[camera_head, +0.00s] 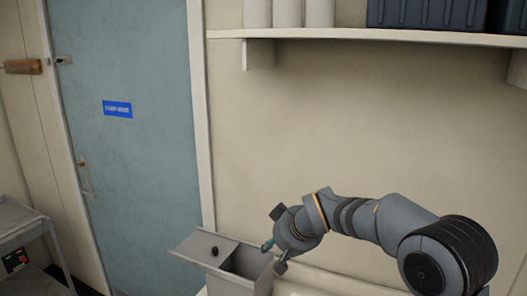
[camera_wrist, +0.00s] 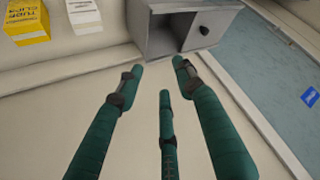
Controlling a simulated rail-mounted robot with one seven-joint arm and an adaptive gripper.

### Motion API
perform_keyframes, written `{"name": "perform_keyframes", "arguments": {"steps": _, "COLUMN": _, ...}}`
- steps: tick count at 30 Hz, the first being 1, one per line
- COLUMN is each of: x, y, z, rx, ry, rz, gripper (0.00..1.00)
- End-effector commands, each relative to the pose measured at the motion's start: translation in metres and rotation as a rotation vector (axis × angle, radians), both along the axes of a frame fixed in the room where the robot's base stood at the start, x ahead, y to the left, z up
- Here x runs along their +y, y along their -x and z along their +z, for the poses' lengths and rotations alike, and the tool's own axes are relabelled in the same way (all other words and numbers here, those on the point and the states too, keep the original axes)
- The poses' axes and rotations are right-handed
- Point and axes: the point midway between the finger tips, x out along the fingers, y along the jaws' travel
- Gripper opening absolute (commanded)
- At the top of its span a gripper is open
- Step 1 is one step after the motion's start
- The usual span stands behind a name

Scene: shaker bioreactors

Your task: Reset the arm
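My arm (camera_head: 350,215) reaches in from the right in the head view, bent, with its wrist low near the wall. The fingers point toward a pale surface and wall, with the grey box beyond the fingertips.
The grey box (camera_head: 238,284) has an open compartment and a lid with a black knob (camera_head: 214,251). A shelf (camera_head: 370,37) runs above the arm. A blue door (camera_head: 140,150) and a cart (camera_head: 22,222) are left.

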Motion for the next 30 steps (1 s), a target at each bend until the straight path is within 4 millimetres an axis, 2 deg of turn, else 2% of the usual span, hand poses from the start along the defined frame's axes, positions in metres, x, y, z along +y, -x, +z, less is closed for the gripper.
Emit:
{"name": "perform_keyframes", "arguments": {"steps": 6, "x": -0.012, "y": 0.01, "z": -0.031, "rx": 0.045, "ry": 0.041, "rz": 0.01, "gripper": 0.37}}
{"name": "perform_keyframes", "arguments": {"steps": 12, "x": -0.02, "y": 0.019, "z": -0.052, "rx": 0.075, "ry": 0.07, "rz": 0.02, "gripper": 0.37}}
{"name": "perform_keyframes", "arguments": {"steps": 19, "x": -0.025, "y": 0.023, "z": -0.063, "rx": 0.094, "ry": 0.084, "rz": 0.024, "gripper": 0.37}}
{"name": "perform_keyframes", "arguments": {"steps": 30, "x": -0.026, "y": 0.024, "z": -0.064, "rx": 0.096, "ry": 0.087, "rz": 0.025, "gripper": 0.37}}
